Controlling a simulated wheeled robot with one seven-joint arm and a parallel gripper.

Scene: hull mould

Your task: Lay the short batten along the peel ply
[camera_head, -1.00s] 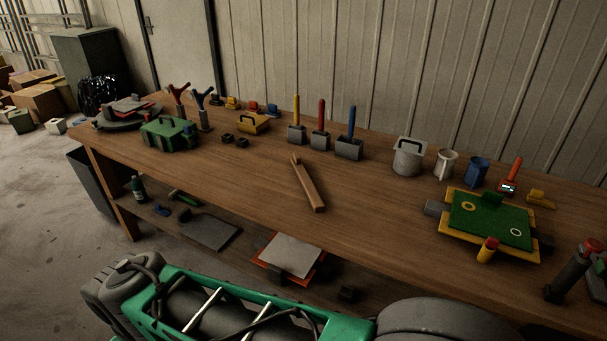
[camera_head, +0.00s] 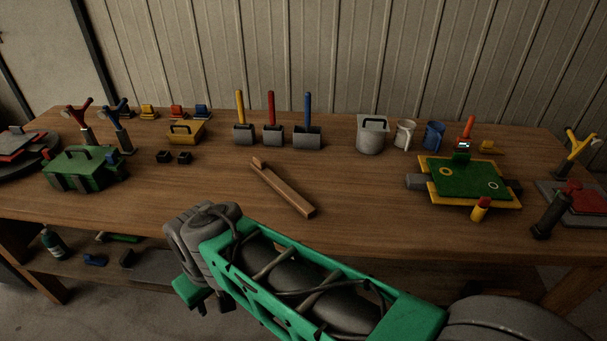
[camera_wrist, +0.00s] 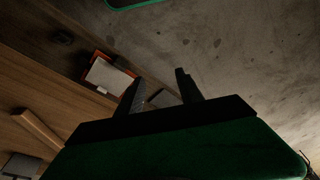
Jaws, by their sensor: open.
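A wooden batten (camera_head: 287,191) with a small raised block at its far end lies slantwise on the bare middle of the workbench. It also shows at the left of the wrist view (camera_wrist: 38,132). My gripper (camera_wrist: 160,82) is open and empty in the wrist view, its two dark fingers apart over the floor, beside the bench. It is not touching the batten. I cannot tell for certain which sheet is the peel ply. A green sheet (camera_head: 462,178) lies on a yellow board at the right. A pale sheet on an orange-edged board (camera_wrist: 108,75) shows in the wrist view.
The workbench (camera_head: 370,210) has free room around the batten. A green toolbox (camera_head: 85,168) and yellow box (camera_head: 186,131) stand left. Coloured-handled tools (camera_head: 272,132), a grey pail (camera_head: 371,135) and cups line the back. A red-topped yellow cylinder (camera_head: 480,209) stands before the green sheet.

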